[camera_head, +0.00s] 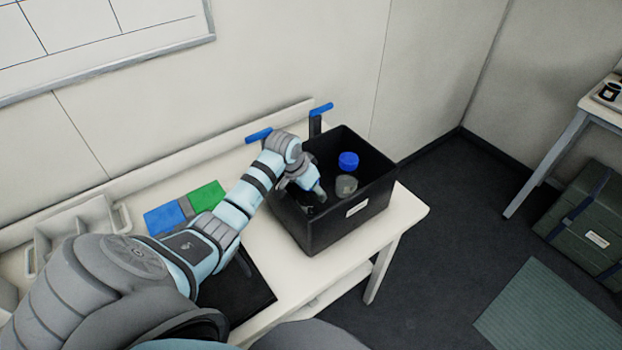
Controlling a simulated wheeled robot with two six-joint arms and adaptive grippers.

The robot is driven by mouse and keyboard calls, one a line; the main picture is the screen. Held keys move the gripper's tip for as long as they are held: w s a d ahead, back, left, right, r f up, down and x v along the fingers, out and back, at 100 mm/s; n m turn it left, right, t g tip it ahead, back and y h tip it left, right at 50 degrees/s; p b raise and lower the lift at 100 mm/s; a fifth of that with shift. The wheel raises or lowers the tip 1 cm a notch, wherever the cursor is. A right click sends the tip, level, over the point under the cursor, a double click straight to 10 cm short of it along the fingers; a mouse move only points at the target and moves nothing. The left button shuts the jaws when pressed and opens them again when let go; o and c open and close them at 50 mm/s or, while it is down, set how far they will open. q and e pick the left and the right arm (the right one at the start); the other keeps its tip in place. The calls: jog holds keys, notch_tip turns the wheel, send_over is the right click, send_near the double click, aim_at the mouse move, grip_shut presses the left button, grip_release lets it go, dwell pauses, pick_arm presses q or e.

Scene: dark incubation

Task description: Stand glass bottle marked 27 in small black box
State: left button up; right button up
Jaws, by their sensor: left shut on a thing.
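The small black box (333,236) stands open on the right end of the white table, with a white label on its front. My left gripper (315,198) reaches down inside the box on its left side. It is shut on a mostly hidden thing with a bit of blue at its top, which looks like a glass bottle's cap. A clear bottle with a blue cap (348,161) stands upright in the box, to the right of the gripper and apart from it. No number is readable on either. My right gripper is not in view.
A pale divided tray (75,222) is farther left. The table's right end (412,211) is clear.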

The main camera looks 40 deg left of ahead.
pick_arm(q)
jog(key=shift+f, duration=0.25)
jog(key=o, duration=1.4)
jog(key=v, duration=1.2)
